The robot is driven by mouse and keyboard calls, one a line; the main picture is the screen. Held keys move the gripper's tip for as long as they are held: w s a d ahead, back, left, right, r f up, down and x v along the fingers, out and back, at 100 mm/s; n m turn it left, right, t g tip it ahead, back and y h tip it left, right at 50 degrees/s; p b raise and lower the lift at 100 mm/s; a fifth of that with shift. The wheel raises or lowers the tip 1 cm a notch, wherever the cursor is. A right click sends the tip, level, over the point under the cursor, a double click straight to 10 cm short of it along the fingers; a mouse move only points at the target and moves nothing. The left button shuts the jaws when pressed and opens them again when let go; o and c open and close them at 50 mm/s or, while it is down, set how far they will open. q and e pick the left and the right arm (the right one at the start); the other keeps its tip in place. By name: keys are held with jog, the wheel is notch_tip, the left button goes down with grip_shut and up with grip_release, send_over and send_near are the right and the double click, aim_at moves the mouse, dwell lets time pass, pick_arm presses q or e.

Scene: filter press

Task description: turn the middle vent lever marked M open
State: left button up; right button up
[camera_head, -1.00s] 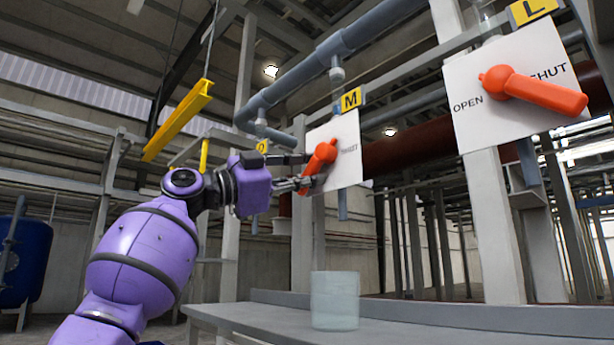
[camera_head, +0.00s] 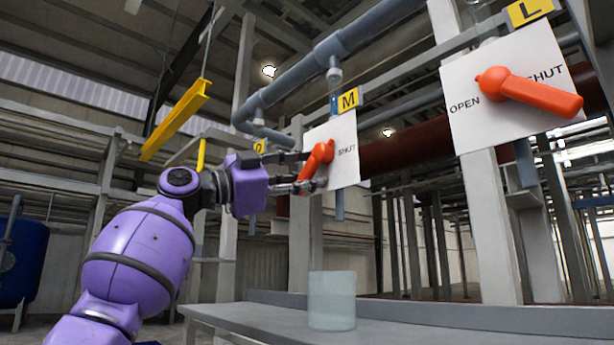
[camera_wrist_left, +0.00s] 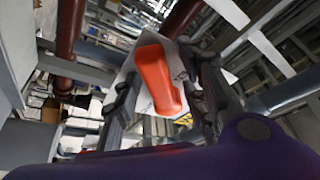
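The middle lever (camera_head: 318,158) is orange-red, on a white plate (camera_head: 346,140) under a yellow tag marked M (camera_head: 348,99). Its handle slants down and left, away from the printed word SHUT. The plate's left side is hidden behind the lever and fingers. My left gripper (camera_head: 306,172) is at the handle, with one finger above and one below it. In the left wrist view, the lever (camera_wrist_left: 158,75) stands between the spread fingers (camera_wrist_left: 165,95), with gaps on both sides. My right gripper is not in view.
The L lever (camera_head: 530,92) on the nearer plate at right points toward SHUT. A clear container (camera_head: 332,300) stands on the grey bench (camera_head: 420,318) below. A yellow beam (camera_head: 176,120) hangs at left.

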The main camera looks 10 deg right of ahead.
pick_arm(q)
jog(key=v, duration=1.1)
jog(key=shift+s+a+f, duration=0.15)
jog(key=shift+a, duration=0.1)
